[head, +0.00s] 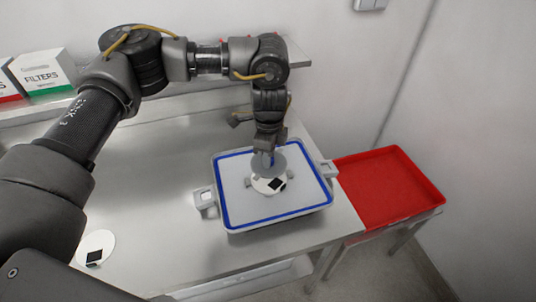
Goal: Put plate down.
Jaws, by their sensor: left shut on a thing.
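My left gripper (268,152) points down over the tray and is shut on a grey round plate (272,167). The tray (231,216) is white with a blue rim and stands on the steel table's right part. Below the grey plate, a white disc with a black square (276,185) shows inside the tray, partly covered by the plate. I cannot tell whether the plate touches the disc or hangs just above it. My right gripper is not in view.
A red tray (395,188) stands on a stand to the right. Another white disc with a black square (95,248) lies on the table (150,200) at lower left. A box marked FILTERS (45,77) sits on the back shelf.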

